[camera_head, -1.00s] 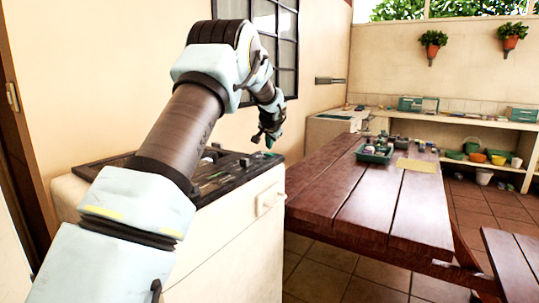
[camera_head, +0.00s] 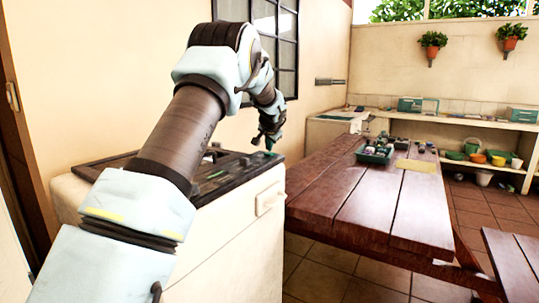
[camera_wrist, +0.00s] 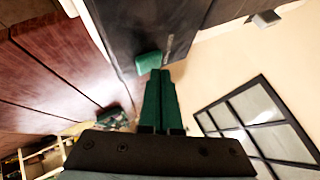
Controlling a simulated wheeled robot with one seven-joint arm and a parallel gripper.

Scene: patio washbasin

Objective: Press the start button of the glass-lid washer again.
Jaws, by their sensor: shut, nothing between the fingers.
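The washer (camera_head: 228,245) is a cream cabinet with a dark top at the left of the head view. A green block-like button (camera_wrist: 149,63) sits at the edge of its dark top panel (camera_wrist: 128,25) in the wrist view. A small green spot at the top's far right corner (camera_head: 271,154) in the head view seems to be the same button. My gripper (camera_wrist: 160,73) has its green fingers shut together and empty, tips right beside the button in the picture. I cannot tell whether they touch it. In the head view my gripper (camera_head: 268,143) is just above that corner.
A grey bar-shaped part (camera_wrist: 168,47) lies near the button. Several small items sit on the washer top. A wooden table (camera_head: 345,200) with a green tray (camera_head: 374,154) stands to the right. A barred window (camera_wrist: 258,120) is in the wall behind.

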